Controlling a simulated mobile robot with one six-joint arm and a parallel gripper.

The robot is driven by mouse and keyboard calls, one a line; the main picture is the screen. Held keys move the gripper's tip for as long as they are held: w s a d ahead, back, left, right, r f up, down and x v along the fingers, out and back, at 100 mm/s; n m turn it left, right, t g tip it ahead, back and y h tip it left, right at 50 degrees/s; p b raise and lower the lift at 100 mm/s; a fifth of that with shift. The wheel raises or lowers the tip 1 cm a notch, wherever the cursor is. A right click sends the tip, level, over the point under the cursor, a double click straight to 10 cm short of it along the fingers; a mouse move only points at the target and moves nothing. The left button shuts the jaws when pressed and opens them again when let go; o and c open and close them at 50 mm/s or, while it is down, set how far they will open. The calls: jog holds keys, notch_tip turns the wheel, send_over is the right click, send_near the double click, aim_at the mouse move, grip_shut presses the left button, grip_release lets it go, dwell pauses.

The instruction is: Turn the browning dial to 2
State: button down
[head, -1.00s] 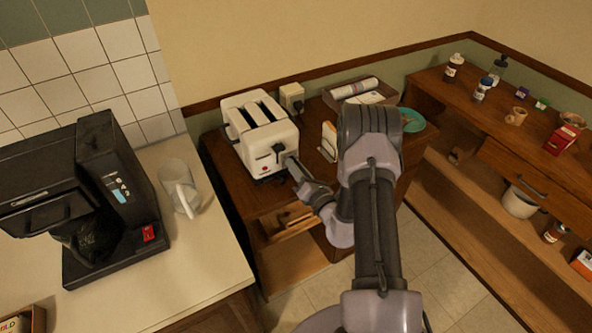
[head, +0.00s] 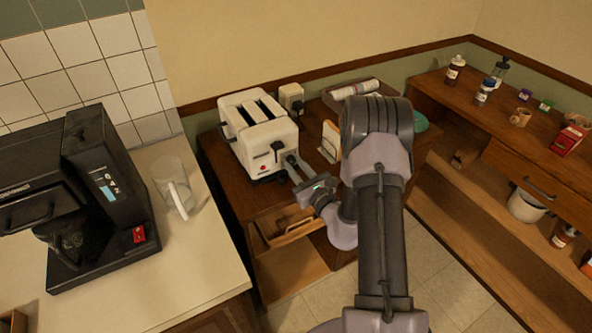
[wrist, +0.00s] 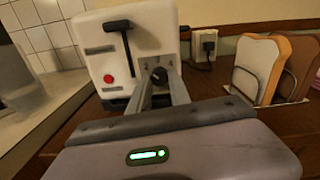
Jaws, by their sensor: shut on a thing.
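The white two-slot toaster (head: 258,134) stands on the brown wooden cabinet top, and its front also shows in the wrist view (wrist: 117,38). The front has a black lever, a red button (wrist: 108,79) and a dark round browning dial (wrist: 159,76) at the lower right. My gripper (wrist: 160,82) is shut on the dial, with one finger on each side of it. In the head view my gripper (head: 291,163) reaches the toaster's front from the right. Small numerals show beside the dial, but its exact setting is too small to read.
A coffee machine (head: 100,195) and a glass mug (head: 173,187) stand on the left counter. Bread slices in a holder (wrist: 262,66) are right of the toaster. A wall outlet with a plug (wrist: 206,50) is behind. Shelves with bottles (head: 455,70) are at the right.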

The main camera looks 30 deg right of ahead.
jog(key=shift+n, duration=0.5)
jog(key=c, duration=1.2)
grip_release()
jog(key=s, duration=1.7)
jog(key=shift+s+d+b, duration=0.25)
jog(key=shift+d+b, duration=0.05)
jog(key=shift+b, duration=0.05)
